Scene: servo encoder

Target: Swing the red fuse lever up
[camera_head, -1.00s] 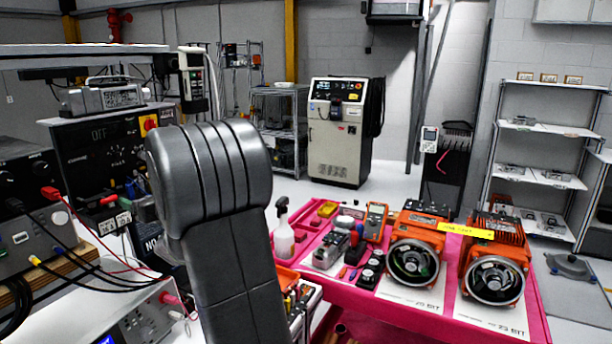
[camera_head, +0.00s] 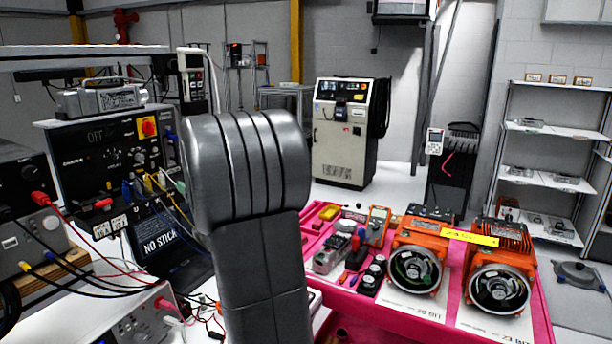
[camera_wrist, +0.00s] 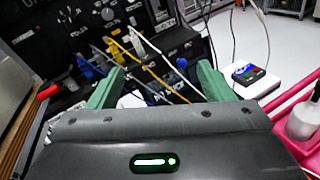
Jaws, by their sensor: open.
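A small red lever (camera_head: 103,204), which looks like the fuse lever, sits low on the front of the black panel unit (camera_head: 75,160) at left in the head view. In the wrist view a red handle-like piece (camera_wrist: 47,91), likely the same lever, shows at the left, outside the left finger. My gripper (camera_wrist: 162,68) shows two green fingers spread apart with nothing held between them. The fingers point toward the panel's cables. In the head view my dark arm hides the gripper.
Yellow, blue and white cables (camera_wrist: 135,60) hang from the panel in front of the fingers. A red-and-yellow rotary switch (camera_head: 148,126) is at the panel's upper right. A power supply (camera_head: 30,240) with leads stands at left. A pink table (camera_head: 400,315) with orange motors is at right.

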